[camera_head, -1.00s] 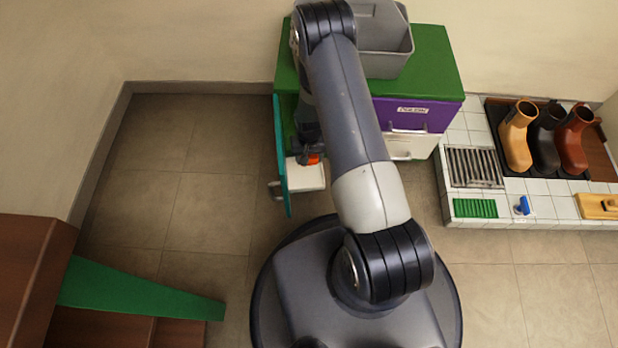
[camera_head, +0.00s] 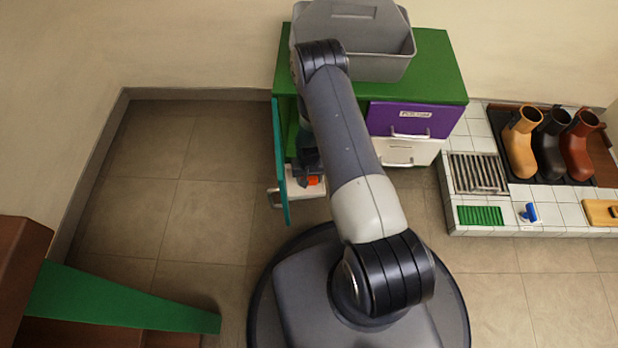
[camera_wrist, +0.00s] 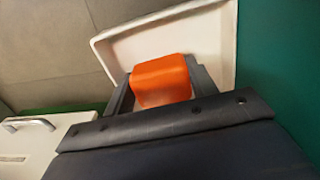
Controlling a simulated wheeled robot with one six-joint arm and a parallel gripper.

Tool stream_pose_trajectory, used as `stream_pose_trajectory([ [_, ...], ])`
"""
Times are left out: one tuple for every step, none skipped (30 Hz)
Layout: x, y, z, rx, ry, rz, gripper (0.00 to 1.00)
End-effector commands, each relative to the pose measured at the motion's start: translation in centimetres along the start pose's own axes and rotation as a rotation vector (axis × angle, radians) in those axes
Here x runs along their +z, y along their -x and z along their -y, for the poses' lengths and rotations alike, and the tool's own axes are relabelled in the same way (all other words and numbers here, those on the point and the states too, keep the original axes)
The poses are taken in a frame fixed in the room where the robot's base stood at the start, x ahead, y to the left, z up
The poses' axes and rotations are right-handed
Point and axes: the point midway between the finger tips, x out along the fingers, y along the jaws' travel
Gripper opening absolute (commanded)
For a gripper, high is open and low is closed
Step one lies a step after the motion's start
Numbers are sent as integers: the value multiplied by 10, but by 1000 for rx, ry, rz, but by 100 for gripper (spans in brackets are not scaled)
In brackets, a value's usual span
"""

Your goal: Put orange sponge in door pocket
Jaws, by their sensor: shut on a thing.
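The orange sponge (camera_wrist: 162,80) is held between the fingers of my gripper (camera_wrist: 160,90), which is shut on it. In the wrist view the sponge shows over the white door pocket (camera_wrist: 215,45), inside the outline of its walls. I cannot tell whether it touches the pocket's floor. In the head view a bit of the sponge (camera_head: 313,180) shows at my gripper (camera_head: 308,172), over the white pocket (camera_head: 318,190). The pocket is on the inner side of the open teal door (camera_head: 281,160). My arm hides part of the cabinet's opening.
The green-topped cabinet (camera_head: 440,65) carries a grey bin (camera_head: 385,68). It has a purple drawer (camera_head: 412,118) and a white drawer (camera_head: 412,153). Boots (camera_head: 522,145) stand on the tiled ledge at right. The floor left of the door is clear.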

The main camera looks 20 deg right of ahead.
Motion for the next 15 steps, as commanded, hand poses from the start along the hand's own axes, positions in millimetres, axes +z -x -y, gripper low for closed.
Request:
stream_pose_trajectory([
  [0,-2,0,0,0,0,36],
  [0,-4,0,0,0,0,36],
  [0,-5,0,0,0,0,36],
  [0,-4,0,0,0,0,56],
  [0,-3,0,0,0,1,58],
  [0,-3,0,0,0,1,61],
  [0,-3,0,0,0,1,63],
  [0,-3,0,0,0,1,63],
  [0,-3,0,0,0,1,63],
  [0,-3,0,0,0,1,63],
  [0,-3,0,0,0,1,63],
  [0,-3,0,0,0,1,63],
  [0,-3,0,0,0,1,63],
  [0,-2,0,0,0,1,63],
  [0,-1,0,0,0,1,63],
])
